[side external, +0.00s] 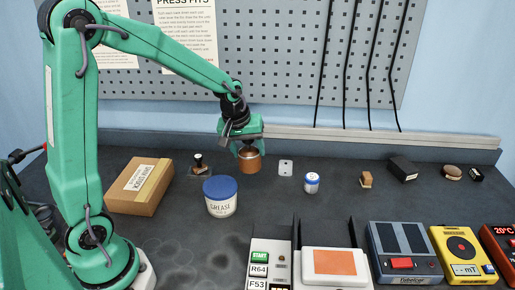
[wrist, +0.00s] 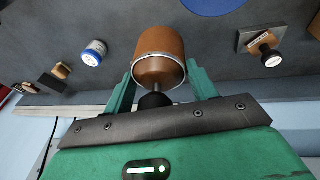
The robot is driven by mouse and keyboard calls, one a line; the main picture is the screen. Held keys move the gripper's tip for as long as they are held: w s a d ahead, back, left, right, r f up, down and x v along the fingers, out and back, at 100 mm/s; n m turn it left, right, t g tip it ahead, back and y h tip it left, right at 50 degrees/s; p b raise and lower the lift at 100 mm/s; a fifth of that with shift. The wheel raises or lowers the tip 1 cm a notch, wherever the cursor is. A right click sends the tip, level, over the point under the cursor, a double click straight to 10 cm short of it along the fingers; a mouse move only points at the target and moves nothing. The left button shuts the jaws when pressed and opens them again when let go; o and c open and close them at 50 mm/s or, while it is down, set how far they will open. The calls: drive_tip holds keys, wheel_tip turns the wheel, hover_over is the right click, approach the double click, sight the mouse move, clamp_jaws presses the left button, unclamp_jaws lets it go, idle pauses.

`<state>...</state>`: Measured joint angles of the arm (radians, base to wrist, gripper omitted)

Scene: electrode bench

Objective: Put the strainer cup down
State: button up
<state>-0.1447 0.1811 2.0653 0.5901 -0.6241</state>
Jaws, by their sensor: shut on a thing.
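The strainer cup, seen as a copper-brown cup (side external: 250,160) with a pale rim, is between the fingers of my gripper (side external: 247,146) at the back middle of the bench. In the wrist view the cup (wrist: 160,55) sits between the two green fingers of my gripper (wrist: 160,82), which are shut on it. A dark round knob shows below its rim there. The cup looks upright in the side view. I cannot tell whether its base touches the bench.
A grease tub (side external: 220,199) with a blue lid stands in front and left of the cup. A stamp (side external: 199,167) is to the left, and a cardboard box (side external: 140,186) farther left. A small white plate (side external: 286,167) and a blue-and-white jar (side external: 312,182) lie to the right. Devices line the front.

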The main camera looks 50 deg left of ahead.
drive_tip(key=w+a+f, duration=0.2)
drive_tip(key=a+f, duration=0.3)
drive_tip(key=a, duration=0.4)
drive_tip(key=shift+f+y, duration=0.35)
drive_tip(key=shift+y, duration=0.05)
drive_tip(key=shift+a, duration=0.1)
drive_tip(key=shift+f, duration=2)
drive_tip(key=shift+f, duration=0.1)
drive_tip(key=o, duration=1.1)
drive_tip(key=v, duration=1.2)
